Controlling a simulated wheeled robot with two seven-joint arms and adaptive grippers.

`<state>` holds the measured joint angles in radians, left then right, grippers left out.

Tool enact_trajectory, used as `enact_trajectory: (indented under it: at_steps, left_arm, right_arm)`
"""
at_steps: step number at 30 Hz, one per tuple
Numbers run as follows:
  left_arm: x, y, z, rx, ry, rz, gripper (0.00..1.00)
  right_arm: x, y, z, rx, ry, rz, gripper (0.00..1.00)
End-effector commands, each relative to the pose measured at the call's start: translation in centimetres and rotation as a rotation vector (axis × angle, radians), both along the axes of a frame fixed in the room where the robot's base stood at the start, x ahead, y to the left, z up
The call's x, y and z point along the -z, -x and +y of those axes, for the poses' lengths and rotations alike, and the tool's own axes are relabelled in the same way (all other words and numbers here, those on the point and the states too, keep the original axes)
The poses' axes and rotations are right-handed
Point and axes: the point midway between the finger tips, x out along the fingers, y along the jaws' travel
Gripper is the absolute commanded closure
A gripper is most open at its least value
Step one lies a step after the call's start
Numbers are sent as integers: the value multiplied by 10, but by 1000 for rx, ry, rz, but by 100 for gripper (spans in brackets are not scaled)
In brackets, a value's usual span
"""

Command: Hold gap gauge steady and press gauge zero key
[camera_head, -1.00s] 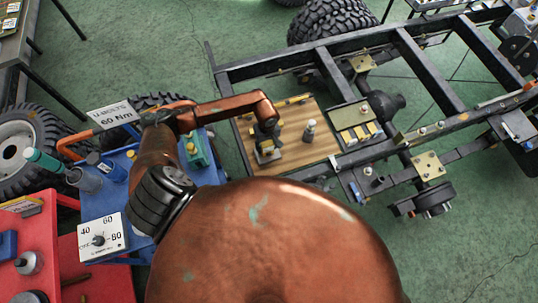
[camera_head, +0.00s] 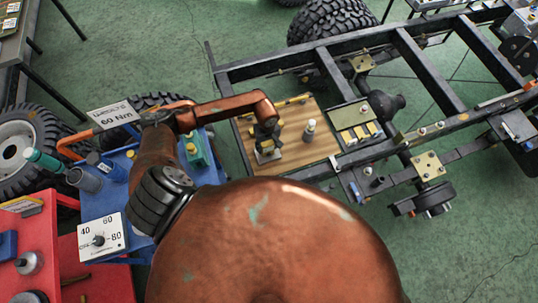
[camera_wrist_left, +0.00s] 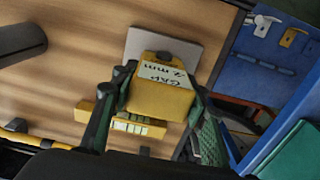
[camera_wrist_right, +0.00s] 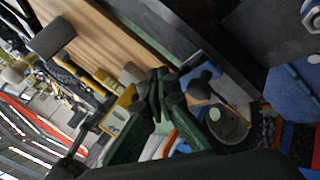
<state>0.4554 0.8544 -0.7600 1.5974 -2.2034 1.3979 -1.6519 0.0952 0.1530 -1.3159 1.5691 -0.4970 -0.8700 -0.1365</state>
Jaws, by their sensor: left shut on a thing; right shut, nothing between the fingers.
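The gap gauge is a yellow block (camera_wrist_left: 158,98) labelled "GAP 2 mm" in the left wrist view, above a grey plate (camera_wrist_left: 180,48) on the wooden board. My left gripper (camera_wrist_left: 160,92) has its green-padded fingers on both sides of the block and is shut on it. In the head view my left gripper (camera_head: 266,138) is over the left part of the board, and the gauge is mostly hidden. In the right wrist view my right gripper (camera_wrist_right: 160,84) is shut and empty. I cannot pick out the zero key for certain.
The wooden board (camera_head: 300,150) lies by the dark chassis frame (camera_head: 310,65) and carries a small grey upright cylinder (camera_head: 311,129). A panel with yellow pieces (camera_head: 355,125) is to its right. A blue cart (camera_head: 105,200) stands at left. Green floor is free at lower right.

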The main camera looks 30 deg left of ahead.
Motion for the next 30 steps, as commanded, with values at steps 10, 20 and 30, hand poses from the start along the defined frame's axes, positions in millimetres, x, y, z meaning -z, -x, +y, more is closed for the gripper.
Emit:
enact_trajectory:
  at_steps: [10,20,30]
  left_arm:
    - [0,0,0,0,1,-1,87]
    - [0,0,0,0,1,-1,87]
    - [0,0,0,0,1,-1,87]
  right_arm:
    - [-1,-23,27,0,0,-2,100]
    - [-1,-50,57,2,0,-1,100]
    - [0,-57,66,1,1,0,100]
